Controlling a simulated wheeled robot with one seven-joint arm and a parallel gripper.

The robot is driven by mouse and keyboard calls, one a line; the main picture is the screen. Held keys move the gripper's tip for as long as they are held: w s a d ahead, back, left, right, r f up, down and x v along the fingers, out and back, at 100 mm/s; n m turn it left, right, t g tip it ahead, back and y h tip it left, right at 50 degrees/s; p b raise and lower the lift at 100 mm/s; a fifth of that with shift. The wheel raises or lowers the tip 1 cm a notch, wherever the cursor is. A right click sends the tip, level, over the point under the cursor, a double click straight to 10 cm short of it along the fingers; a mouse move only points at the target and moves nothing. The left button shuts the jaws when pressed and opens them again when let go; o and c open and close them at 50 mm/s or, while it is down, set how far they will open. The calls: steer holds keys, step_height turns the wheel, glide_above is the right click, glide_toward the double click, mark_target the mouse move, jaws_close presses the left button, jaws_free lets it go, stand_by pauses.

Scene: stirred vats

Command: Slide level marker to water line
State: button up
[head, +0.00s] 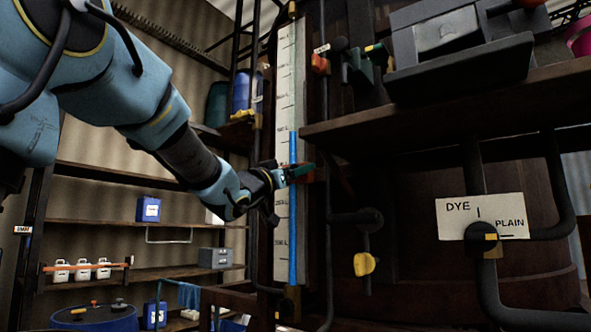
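A tall white scale board (285,90) with tick marks stands upright left of the vat. A sight tube runs along it, and the blue water column (293,225) in it tops out at about a third of the way down the picture's height. My gripper (302,173) reaches in from the left, across the tube, clearly below the water's top. A small dark red piece shows at its teal fingertips; it may be the level marker, but the fingers partly hide it. I cannot tell whether the fingers are closed on it.
A red fitting (320,64) sits by the board higher up. A wooden ledge (430,105) juts out at right, close to the gripper. Pipes, a yellow-handled valve (364,264) and a DYE/PLAIN plate (465,216) are below it. Shelves stand at left.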

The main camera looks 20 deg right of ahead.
jaws_close()
stand_by(0.5)
stand_by(0.8)
